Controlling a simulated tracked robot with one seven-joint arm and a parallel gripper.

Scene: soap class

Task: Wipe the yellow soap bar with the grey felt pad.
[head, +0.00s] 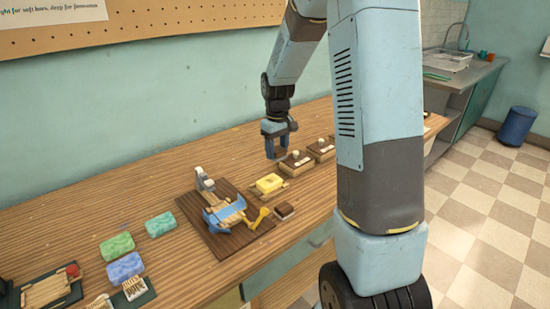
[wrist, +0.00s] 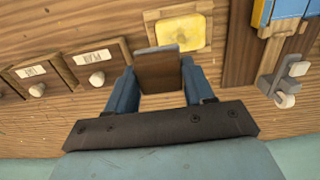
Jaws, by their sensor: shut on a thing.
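The yellow soap bar (head: 270,183) lies on a small light wooden board on the table. It also shows in the wrist view (wrist: 180,29) at the top, just beyond the held block. My gripper (head: 275,151) is above the table, behind the soap bar and apart from it. In the wrist view my gripper (wrist: 160,76) is shut on a brown wooden block with a grey edge layer, which looks like the grey felt pad (wrist: 157,50). The pad's face is turned away and mostly hidden.
Labelled wooden boxes with knobs (wrist: 97,62) stand beside the gripper. A dark board with a blue and wooden fixture (head: 225,213) lies left of the soap. A small brown block (head: 284,211) lies in front.

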